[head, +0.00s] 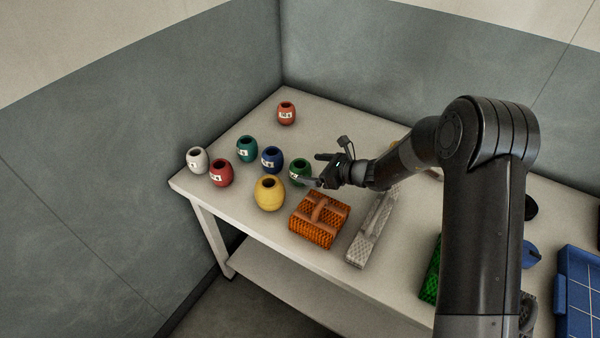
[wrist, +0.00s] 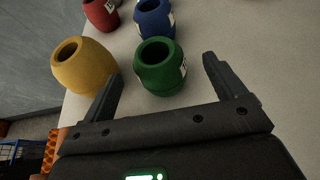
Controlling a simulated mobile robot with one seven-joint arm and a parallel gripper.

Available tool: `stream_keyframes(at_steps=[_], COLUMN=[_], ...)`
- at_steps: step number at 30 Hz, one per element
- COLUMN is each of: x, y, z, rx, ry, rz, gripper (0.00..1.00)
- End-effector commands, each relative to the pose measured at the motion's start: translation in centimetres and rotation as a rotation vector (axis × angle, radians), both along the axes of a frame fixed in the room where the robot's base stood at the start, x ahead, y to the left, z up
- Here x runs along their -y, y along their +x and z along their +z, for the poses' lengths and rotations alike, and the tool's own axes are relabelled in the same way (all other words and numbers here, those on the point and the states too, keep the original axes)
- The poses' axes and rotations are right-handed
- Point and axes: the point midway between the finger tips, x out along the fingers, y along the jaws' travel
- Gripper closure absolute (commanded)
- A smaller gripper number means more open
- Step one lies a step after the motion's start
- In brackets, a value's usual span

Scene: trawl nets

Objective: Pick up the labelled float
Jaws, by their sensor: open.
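Several barrel-shaped floats stand upright on the table. Labels show on a back red float (head: 286,109), a teal float (head: 246,144), a blue float (head: 270,165), a white float (head: 195,156), a front red float (head: 222,178) and a dark green float (head: 297,166). A larger yellow float (head: 269,196) shows no label. My gripper (head: 316,170) is open and empty at the right of the green float. In the wrist view the green float (wrist: 160,75) lies ahead, between the spread fingertips (wrist: 163,70), its label facing right. I cannot tell whether a finger touches it.
An orange net bundle (head: 318,220) and a grey one (head: 372,232) lie along the front of the table (head: 225,146). A green net (head: 430,280) and a blue crate (head: 580,290) are at the right. The yellow float stands close left of my gripper.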

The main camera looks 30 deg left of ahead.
Motion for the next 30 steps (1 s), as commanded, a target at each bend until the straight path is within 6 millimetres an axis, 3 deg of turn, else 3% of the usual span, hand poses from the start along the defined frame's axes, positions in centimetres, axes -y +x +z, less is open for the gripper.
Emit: stream_keyframes(at_steps=[15,25,30], x=[-5.9,-6.5,-6.5], y=[-0.4,-0.3,-0.3], z=[-2.8,-2.9,-3.0], rx=[0.001,0.002,0.002], ry=[-0.001,-0.001,-0.001], rz=[0.002,0.0,0.0], gripper=[0.12,0.13,0.26])
